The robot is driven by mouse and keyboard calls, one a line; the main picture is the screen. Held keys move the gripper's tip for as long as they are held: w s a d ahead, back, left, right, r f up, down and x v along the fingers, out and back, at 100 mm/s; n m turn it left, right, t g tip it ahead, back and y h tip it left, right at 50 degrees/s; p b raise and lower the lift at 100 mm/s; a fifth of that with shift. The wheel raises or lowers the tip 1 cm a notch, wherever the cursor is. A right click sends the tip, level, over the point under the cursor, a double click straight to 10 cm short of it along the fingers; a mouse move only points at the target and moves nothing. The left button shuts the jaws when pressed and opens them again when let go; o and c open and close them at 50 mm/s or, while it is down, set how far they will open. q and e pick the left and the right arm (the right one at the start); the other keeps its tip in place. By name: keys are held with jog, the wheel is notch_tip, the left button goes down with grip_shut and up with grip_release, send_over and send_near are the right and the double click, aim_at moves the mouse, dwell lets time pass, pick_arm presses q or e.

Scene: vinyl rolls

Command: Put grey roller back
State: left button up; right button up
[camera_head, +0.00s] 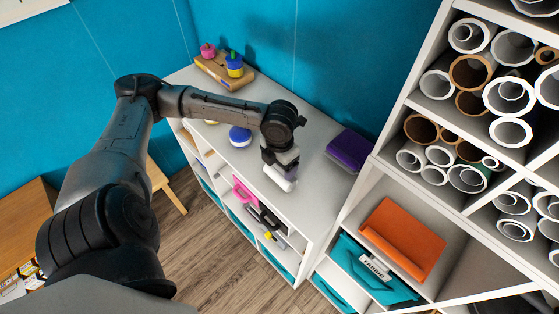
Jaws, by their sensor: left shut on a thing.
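My left gripper (279,165) hangs over the right part of the grey-white shelf top and points down. It is shut on a short, pale grey-white cylinder, which looks like the grey roller (281,179). The roller lies tilted under the fingers, near the front edge of the shelf top. Whether it touches the surface I cannot tell. The fingertips are small and partly hidden by the wrist. My right gripper is not in view.
The low shelf unit (312,200) holds a purple case (348,149), a blue round object (240,136) and a wooden holder (222,70) with colourful items. A tall rack on the right holds several white and brown rolls (470,72), with an orange folder (402,240) below.

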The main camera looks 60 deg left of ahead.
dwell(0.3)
pick_arm(q)
jog(key=o, duration=1.2)
jog(key=shift+r, duration=0.1)
jog(key=shift+r, duration=4.35)
